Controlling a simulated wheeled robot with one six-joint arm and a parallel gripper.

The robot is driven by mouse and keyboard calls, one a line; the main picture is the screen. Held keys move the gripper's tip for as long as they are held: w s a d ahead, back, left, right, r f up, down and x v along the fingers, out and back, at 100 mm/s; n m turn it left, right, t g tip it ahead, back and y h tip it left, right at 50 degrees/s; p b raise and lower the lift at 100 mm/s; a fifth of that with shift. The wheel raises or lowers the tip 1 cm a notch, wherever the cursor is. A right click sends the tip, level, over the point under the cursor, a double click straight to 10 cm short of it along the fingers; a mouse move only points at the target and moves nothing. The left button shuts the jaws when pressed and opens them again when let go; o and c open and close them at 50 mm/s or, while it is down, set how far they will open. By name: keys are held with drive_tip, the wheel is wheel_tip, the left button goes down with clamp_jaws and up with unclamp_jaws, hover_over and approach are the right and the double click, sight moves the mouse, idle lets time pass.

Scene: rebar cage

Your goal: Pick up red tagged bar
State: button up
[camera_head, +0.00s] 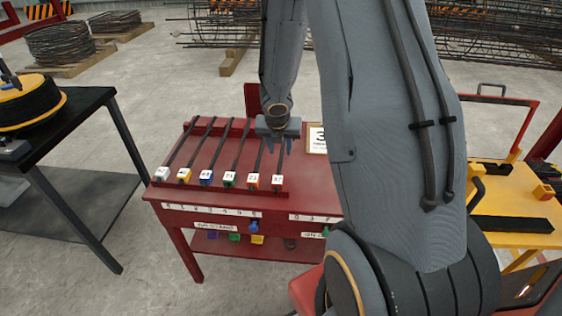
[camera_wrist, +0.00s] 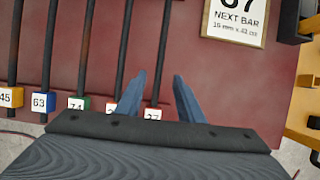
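Several dark bars lie side by side on a red table (camera_head: 310,185), each with a coloured, numbered tag at its near end. The rightmost bar (camera_wrist: 163,40) has a white-topped tag with red edges (camera_wrist: 152,113), which also shows in the head view (camera_head: 278,181). The tag just left of it looks orange-red (camera_head: 253,181) and is partly hidden in the wrist view. My gripper (camera_wrist: 159,76) is open and empty, its two blue-grey fingers on either side of the rightmost bar's line. In the head view my gripper (camera_head: 277,139) is over the bars' far half; its exact height is unclear.
A "NEXT BAR" sign (camera_wrist: 236,20) stands right of the bars, its number partly cut off. A black table (camera_head: 70,118) is at left, a yellow cart (camera_head: 515,205) at right. My arm hides part of the red table. Coiled rebar (camera_head: 60,43) lies behind.

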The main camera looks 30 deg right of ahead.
sight(281, 159)
drive_tip(key=b+x, duration=0.3)
drive_tip(key=x, duration=0.4)
drive_tip(key=shift+w, duration=0.15)
clamp_jaws()
idle(1.2)
